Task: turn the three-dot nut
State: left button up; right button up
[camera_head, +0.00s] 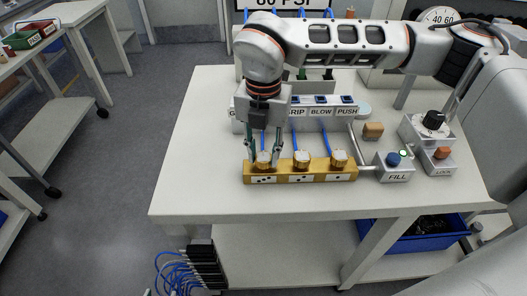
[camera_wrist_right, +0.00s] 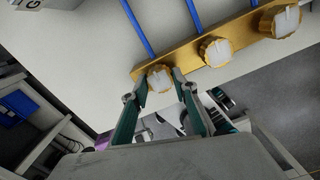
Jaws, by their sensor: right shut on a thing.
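A brass block (camera_head: 282,178) lies on the table with three brass nuts in a row, each with a dot plate in front. The leftmost nut (camera_head: 263,162) is above the three-dot plate (camera_head: 264,180). My right gripper (camera_head: 263,157) points down with its fingers on either side of this nut, shut on it. The wrist view also shows the three-dot nut (camera_wrist_right: 160,78) between the fingertips (camera_wrist_right: 157,82). The middle nut (camera_head: 301,160) and right nut (camera_head: 339,158) stand free. A small grey-green sliver at the bottom edge may be my left gripper (camera_head: 148,292); its jaws cannot be made out.
Blue hoses run from behind toward the nuts, near a labelled button panel (camera_head: 320,110). The FILL box (camera_head: 394,168), another control box (camera_head: 438,160) and a wooden block (camera_head: 373,131) stand to the right. The table's left part is clear. Black connectors (camera_head: 206,265) with blue cables hang below.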

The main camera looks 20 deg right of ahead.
aim_at(263, 157)
jog(key=o, duration=1.1)
notch_tip(263, 157, up, 12)
jog(key=shift+r, duration=0.1)
